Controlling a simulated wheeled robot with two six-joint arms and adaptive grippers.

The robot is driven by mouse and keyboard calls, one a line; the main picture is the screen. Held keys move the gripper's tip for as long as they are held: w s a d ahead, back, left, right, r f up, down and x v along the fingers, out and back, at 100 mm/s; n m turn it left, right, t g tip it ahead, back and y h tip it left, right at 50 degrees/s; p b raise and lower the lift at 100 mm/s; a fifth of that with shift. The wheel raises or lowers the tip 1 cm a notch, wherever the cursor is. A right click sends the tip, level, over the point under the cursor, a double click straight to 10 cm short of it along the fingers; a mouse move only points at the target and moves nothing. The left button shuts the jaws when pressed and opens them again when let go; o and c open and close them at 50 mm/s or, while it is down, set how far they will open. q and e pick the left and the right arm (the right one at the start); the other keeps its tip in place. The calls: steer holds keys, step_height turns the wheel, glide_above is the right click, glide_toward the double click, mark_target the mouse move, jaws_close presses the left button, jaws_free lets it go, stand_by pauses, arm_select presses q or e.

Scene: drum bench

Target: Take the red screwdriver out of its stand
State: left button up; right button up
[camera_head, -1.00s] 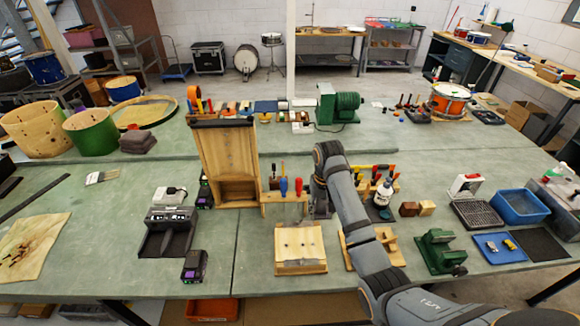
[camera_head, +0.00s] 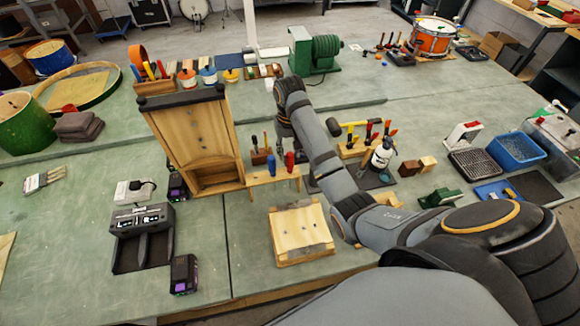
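The red screwdriver (camera_head: 290,162) stands upright in a small wooden stand (camera_head: 260,181) near the middle of the bench. A blue-handled screwdriver (camera_head: 271,165) stands to its left in the same stand. My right arm reaches in from the lower right, and its wrist bends down just behind the stand. My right gripper (camera_head: 287,147) points down close behind the red handle; whether it touches the handle is not clear. Its fingers are dark, small and partly hidden, so their opening does not show. My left gripper is out of view.
A tall wooden box (camera_head: 195,140) stands just left of the stand. A wooden block (camera_head: 300,232) lies in front. A white bottle (camera_head: 382,155) and a yellow-handled hammer (camera_head: 350,126) are right of my forearm. A charger (camera_head: 143,222) sits at left.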

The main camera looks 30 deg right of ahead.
mark_target(290, 163)
steer(key=shift+w+f, duration=0.25)
steer(key=shift+f, duration=0.35)
steer(key=shift+w+f, duration=0.2)
steer(key=shift+f, duration=0.35)
steer(key=shift+w, duration=0.2)
steer(key=f+b, duration=0.2)
steer(key=s+f+b, duration=0.1)
steer(key=f+b, duration=0.1)
steer(key=b, duration=0.1)
steer(key=shift+d+f, duration=0.2)
steer(key=shift+f, duration=0.1)
steer(key=shift+w+f, duration=0.15)
steer(key=shift+f, duration=0.05)
steer(key=shift+w+r, duration=0.1)
steer(key=shift+c, duration=0.2)
steer(key=shift+s+r, duration=0.15)
steer(key=shift+s, duration=0.1)
steer(key=c, duration=0.5)
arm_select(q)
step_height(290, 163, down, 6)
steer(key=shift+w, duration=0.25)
arm_select(e)
steer(key=shift+w, duration=0.1)
jaws_close()
